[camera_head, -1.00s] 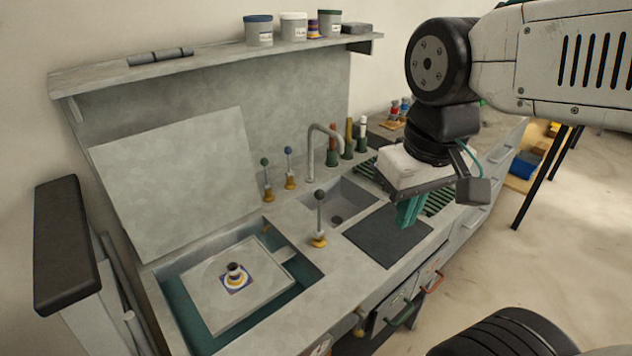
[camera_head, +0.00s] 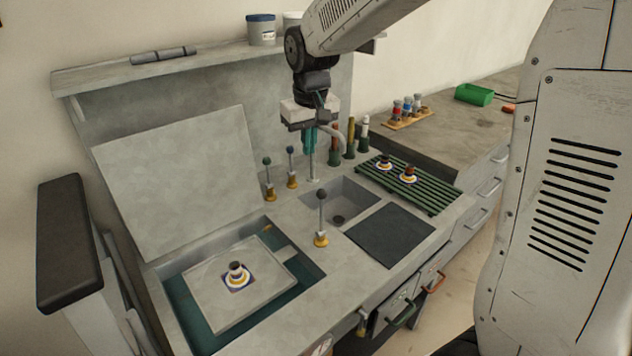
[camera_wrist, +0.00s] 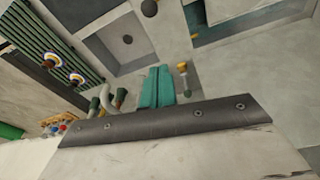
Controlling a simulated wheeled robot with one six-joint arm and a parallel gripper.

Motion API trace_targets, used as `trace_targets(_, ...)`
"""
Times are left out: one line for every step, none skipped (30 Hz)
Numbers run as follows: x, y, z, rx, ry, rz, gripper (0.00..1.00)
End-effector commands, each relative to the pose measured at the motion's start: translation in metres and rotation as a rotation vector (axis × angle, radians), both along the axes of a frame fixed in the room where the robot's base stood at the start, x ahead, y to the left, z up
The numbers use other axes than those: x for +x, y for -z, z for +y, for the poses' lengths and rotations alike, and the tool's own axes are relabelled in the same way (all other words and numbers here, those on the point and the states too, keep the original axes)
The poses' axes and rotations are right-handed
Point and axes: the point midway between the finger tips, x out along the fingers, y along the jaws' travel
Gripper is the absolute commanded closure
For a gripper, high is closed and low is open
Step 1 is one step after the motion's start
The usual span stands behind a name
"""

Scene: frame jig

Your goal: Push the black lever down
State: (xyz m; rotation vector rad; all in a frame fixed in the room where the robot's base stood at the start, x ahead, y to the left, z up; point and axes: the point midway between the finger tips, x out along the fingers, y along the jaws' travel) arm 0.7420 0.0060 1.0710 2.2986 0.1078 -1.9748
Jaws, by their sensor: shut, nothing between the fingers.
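The black lever (camera_head: 321,211) stands upright on a yellow base on the counter, between the recessed tray and the sink. Its dark round knob (camera_wrist: 149,8) shows at the top edge of the wrist view. My gripper (camera_head: 310,153) points down behind the sink, in front of part of the faucet, above and behind the black lever and apart from it. Its teal fingers (camera_wrist: 157,87) are together and hold nothing.
Two other upright levers, one green-knobbed (camera_head: 267,161) and one blue-knobbed (camera_head: 290,151), stand left of my gripper. The curved faucet (camera_head: 336,137) and several bottles (camera_head: 350,140) are close by on the right. A raised lid (camera_head: 175,185) stands at left. A dark mat (camera_head: 390,234) lies clear.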

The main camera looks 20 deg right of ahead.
Motion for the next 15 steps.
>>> trace_targets(0.000,0.000,0.000,0.000,0.000,0.000,1.00)
trace_targets(0.000,0.000,0.000,0.000,0.000,0.000,1.00)
trace_targets(0.000,0.000,0.000,0.000,0.000,0.000,1.00)
trace_targets(-0.001,0.000,0.000,0.000,0.000,0.000,1.00)
trace_targets(0.000,0.000,0.000,0.000,0.000,0.001,1.00)
trace_targets(0.000,0.002,0.000,0.000,0.000,0.001,1.00)
trace_targets(0.000,0.003,0.000,0.000,0.000,0.001,1.00)
trace_targets(0.000,0.006,0.000,0.000,0.000,0.001,1.00)
trace_targets(0.001,0.010,0.000,0.000,0.000,0.002,1.00)
trace_targets(0.001,0.013,0.000,0.000,0.000,0.003,1.00)
trace_targets(0.001,0.018,0.000,0.000,0.000,0.004,1.00)
trace_targets(0.002,0.025,-0.001,0.000,0.000,0.004,1.00)
trace_targets(0.003,0.030,-0.001,-0.001,0.000,0.005,1.00)
trace_targets(0.004,0.036,-0.001,-0.001,0.000,0.005,1.00)
trace_targets(0.005,0.045,-0.001,-0.001,0.000,0.005,1.00)
